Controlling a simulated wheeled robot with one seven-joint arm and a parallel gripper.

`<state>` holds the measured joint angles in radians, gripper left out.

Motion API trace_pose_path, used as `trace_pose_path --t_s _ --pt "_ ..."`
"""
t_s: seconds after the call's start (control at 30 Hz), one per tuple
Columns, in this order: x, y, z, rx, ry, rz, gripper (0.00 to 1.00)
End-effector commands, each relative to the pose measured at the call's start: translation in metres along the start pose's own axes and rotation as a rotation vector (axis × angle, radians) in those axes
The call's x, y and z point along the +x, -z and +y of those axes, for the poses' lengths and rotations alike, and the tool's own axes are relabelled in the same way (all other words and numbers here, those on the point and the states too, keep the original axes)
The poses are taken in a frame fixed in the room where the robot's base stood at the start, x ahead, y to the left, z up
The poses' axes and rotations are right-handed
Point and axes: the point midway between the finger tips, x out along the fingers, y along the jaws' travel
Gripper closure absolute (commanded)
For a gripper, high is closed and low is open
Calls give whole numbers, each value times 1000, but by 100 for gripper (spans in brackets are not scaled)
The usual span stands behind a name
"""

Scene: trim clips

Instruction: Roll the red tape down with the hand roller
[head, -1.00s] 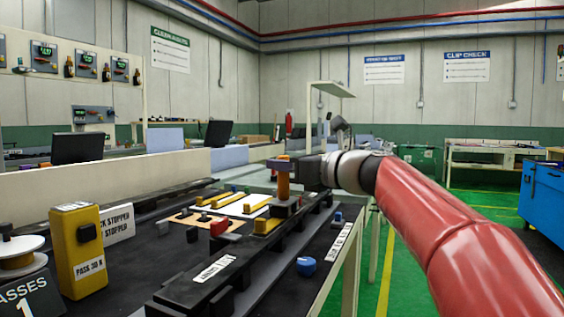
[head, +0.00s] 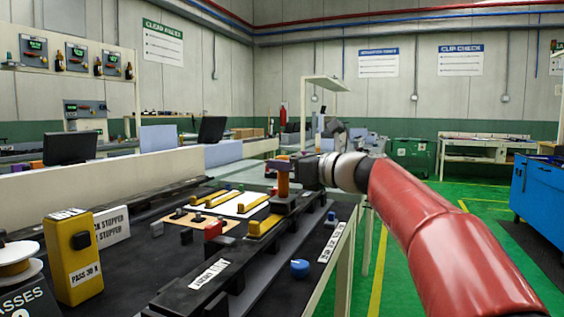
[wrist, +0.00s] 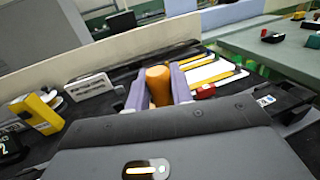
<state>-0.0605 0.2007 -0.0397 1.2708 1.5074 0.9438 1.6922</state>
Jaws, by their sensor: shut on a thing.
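My gripper (head: 284,164) is shut on the orange upright handle of the hand roller (head: 283,182). In the wrist view the handle (wrist: 158,84) stands between the two purple-grey fingers (wrist: 158,90). The roller's dark lower part is over the far part of the long black rail (head: 180,298); I cannot tell whether it touches. A red block (head: 213,230) sits beside the rail, nearer than the roller; it also shows in the wrist view (wrist: 205,91). I cannot make out the red tape for certain.
Yellow bars (head: 264,225) lie by the rail. A yellow tester (head: 72,256), a white sign (head: 112,228) and a spool (head: 16,262) stand at the left. A blue knob (head: 300,268) is right of the rail. A low cream wall (head: 90,190) runs behind.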

Motion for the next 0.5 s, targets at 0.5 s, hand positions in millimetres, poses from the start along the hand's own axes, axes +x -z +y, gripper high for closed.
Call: trace_pose_path --t_s 0.5 --pt "2 -2 -4 5 0 10 100"
